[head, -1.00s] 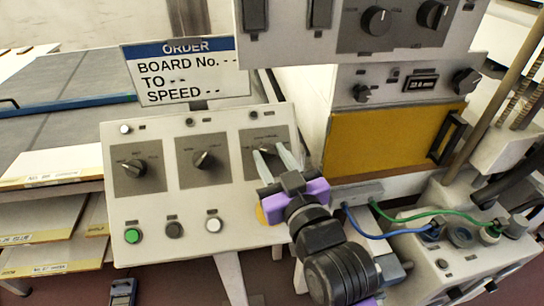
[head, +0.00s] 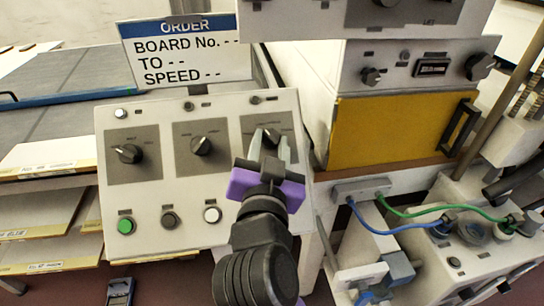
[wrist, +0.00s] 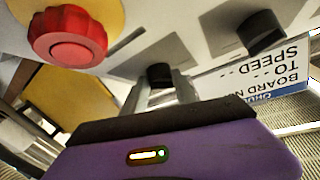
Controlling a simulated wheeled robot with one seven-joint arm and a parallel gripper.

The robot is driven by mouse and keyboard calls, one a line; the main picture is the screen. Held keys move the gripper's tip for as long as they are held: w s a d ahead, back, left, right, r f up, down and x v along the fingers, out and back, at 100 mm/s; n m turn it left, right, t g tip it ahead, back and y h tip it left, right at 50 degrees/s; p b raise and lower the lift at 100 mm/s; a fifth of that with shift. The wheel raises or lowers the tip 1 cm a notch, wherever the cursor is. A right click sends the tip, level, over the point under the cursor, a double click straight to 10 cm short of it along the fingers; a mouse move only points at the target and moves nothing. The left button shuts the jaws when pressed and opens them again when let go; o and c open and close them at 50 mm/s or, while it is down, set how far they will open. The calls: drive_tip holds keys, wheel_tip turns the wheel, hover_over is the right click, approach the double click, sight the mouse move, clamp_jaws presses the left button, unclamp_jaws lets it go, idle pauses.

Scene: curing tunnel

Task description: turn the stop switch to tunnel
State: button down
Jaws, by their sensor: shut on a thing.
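The sloped control panel (head: 150,190) carries three black rotary knobs on grey plates. The rightmost knob (wrist: 160,75) sits between the fingers of my gripper (head: 270,145) in the wrist view, and the jaws are shut on it. In the head view my fingers largely hide this knob, and the lettering on its plate is too small to read. I cannot tell for sure which way it points. The middle knob (head: 201,146) and the left knob (head: 129,153) are free of my gripper.
A red mushroom button (wrist: 68,36) on a yellow base is close beside my gripper. Green (head: 126,226), black (head: 169,220) and white (head: 212,214) buttons line the panel's lower part. An order sign (head: 187,50) stands behind. A yellow-fronted unit (head: 395,130) and cables are on the right.

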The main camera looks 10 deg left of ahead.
drive_tip(key=m+h+b, duration=0.1)
drive_tip(key=m+h, duration=0.1)
drive_tip(key=m+g+h+b, duration=0.1)
drive_tip(key=m+b, duration=0.1)
drive_tip(key=m, duration=0.1)
drive_tip(key=a+m+g+h+b, duration=0.1)
drive_tip(key=m+h, duration=0.1)
drive_tip(key=shift+h+b, duration=0.3)
drive_tip(key=shift+b, duration=0.05)
drive_tip(key=m+g+h, duration=0.1)
drive_tip(key=m, duration=0.1)
drive_tip(key=m+g+h+b, duration=0.1)
drive_tip(key=m, duration=0.1)
drive_tip(key=m+g+b, duration=0.1)
drive_tip(key=m+g, duration=0.1)
drive_tip(key=shift+w+a+r+m+h, duration=0.1)
drive_tip(key=shift+w+r+m+h, duration=0.1)
drive_tip(key=shift+r+m+h, duration=0.15)
drive_tip(key=shift+g, duration=0.3)
drive_tip(key=c, duration=1)
unclamp_jaws()
drive_tip(key=v, duration=0.7)
drive_tip(key=shift+s+a, duration=0.2)
drive_tip(key=shift+s, duration=0.1)
